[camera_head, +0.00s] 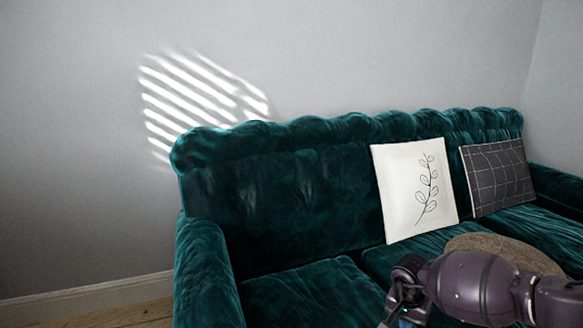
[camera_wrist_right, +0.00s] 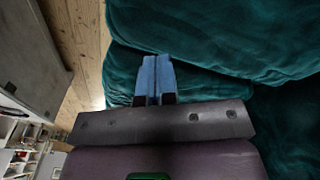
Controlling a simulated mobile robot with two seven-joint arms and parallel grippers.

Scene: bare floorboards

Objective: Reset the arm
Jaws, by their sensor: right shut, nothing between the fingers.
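My right arm (camera_head: 478,286), purple and dark, comes in from the lower right of the head view, in front of the green velvet sofa (camera_head: 290,195). Its hand is at the bottom edge there, and its fingertips cannot be made out. In the right wrist view, the two blue fingers of my right gripper (camera_wrist_right: 156,62) are together, shut and empty. They point toward the sofa's green cushions (camera_wrist_right: 205,50); I cannot tell if they touch. My left gripper is not in view.
A white leaf-print pillow (camera_head: 413,190) and a dark checked pillow (camera_head: 497,177) lean on the sofa back. A brown rounded object (camera_head: 510,249) is partly behind my arm. Wooden floor (camera_wrist_right: 85,40) shows beside the sofa, with shelves (camera_wrist_right: 25,135) at lower left.

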